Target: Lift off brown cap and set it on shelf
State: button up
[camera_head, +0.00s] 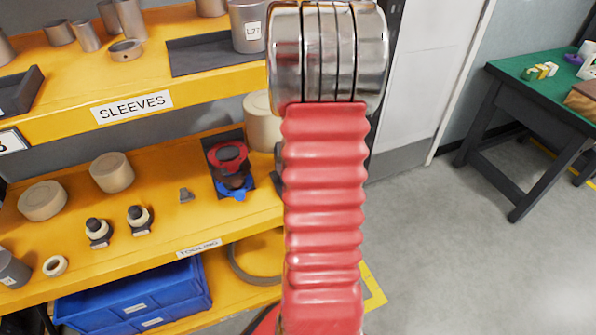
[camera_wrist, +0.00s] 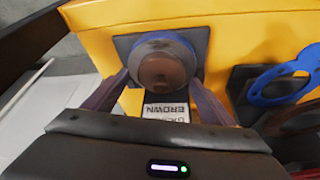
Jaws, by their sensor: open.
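In the wrist view, a round brown cap (camera_wrist: 160,70) with a grey-blue rim sits on a black square pad (camera_wrist: 198,38) on the yellow shelf (camera_wrist: 100,12). A white label (camera_wrist: 166,111) reading BROWN is on the near side of it. My gripper (camera_wrist: 158,80) is open, with one finger on each side of the cap. Whether the fingers touch it I cannot tell. In the head view my red-sleeved arm stands in front, and my gripper is not seen. A dark brown piece (camera_head: 235,180) shows there between red and blue parts; I cannot tell whether it is the cap.
A blue holed bracket (camera_wrist: 285,82) lies close right of the gripper. In the head view, the yellow TOOLING shelf (camera_head: 160,228) holds tan cylinders (camera_head: 111,172) and small fittings, with the SLEEVES shelf (camera_head: 60,120) above. A blue bin (camera_head: 135,295) is below. A green-topped table (camera_head: 535,90) stands right.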

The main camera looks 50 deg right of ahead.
jog(key=c, duration=1.1)
jog(key=shift+o, duration=0.2)
